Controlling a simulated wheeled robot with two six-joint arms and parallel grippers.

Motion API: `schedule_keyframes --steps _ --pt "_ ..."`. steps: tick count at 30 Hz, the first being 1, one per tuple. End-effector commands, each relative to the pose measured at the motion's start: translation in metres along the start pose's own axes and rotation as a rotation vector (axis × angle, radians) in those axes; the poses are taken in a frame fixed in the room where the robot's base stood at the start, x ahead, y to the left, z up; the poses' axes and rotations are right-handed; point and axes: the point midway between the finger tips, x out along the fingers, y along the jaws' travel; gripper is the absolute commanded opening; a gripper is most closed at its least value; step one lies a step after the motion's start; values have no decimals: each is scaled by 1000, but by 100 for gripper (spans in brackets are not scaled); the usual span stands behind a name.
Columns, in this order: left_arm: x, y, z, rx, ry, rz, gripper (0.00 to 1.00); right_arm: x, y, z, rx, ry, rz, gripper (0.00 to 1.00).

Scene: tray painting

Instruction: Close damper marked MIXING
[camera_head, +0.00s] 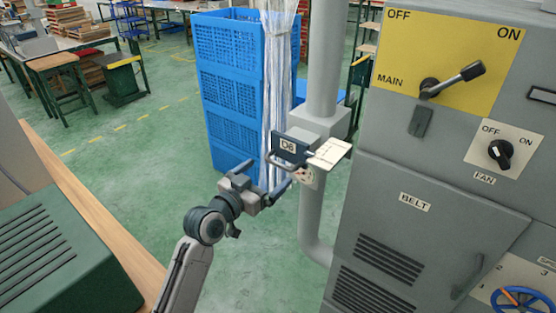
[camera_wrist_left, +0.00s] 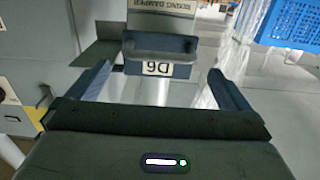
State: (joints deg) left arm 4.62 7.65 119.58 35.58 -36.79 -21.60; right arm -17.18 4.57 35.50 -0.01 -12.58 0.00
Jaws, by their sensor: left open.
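The damper is a dark slide handle with a D6 tag (camera_head: 288,146) on the grey vertical pipe. A pale flat plate (camera_head: 331,152) sticks out to the right of it. In the left wrist view, the D6 tag (camera_wrist_left: 157,68) appears upside down, under a label (camera_wrist_left: 165,8) that reads MIXING DAMPER. My left gripper (camera_head: 264,179) is open and empty, just below and left of the handle. In the left wrist view, its fingers (camera_wrist_left: 160,76) stand either side of the tag, with no clear contact. My right gripper is out of view.
The grey pipe (camera_head: 322,60) runs down beside a grey cabinet (camera_head: 405,160) with MAIN and FAN switches and a BELT door. Blue crates (camera_head: 228,75) and a clear plastic curtain (camera_head: 276,80) stand behind the gripper. A green machine (camera_head: 60,260) is at lower left.

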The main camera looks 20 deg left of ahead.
Motion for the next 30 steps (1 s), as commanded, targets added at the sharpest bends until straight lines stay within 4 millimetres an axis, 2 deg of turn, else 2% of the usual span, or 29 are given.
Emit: schedule_keyframes --steps 3,9,14,21,23,28,30 --pt "24 0 -4 -3 -1 0 100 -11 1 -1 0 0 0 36" --pt "51 0 -2 -2 0 0 100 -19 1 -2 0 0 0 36" --pt "59 0 0 0 -1 0 100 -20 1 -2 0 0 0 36" --pt "59 0 1 1 -1 0 100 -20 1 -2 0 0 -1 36" --pt "59 0 1 1 -1 0 90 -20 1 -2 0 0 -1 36" --pt "59 0 1 1 -1 0 57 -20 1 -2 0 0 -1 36" --pt "59 0 1 0 -1 0 54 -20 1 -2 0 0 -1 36"
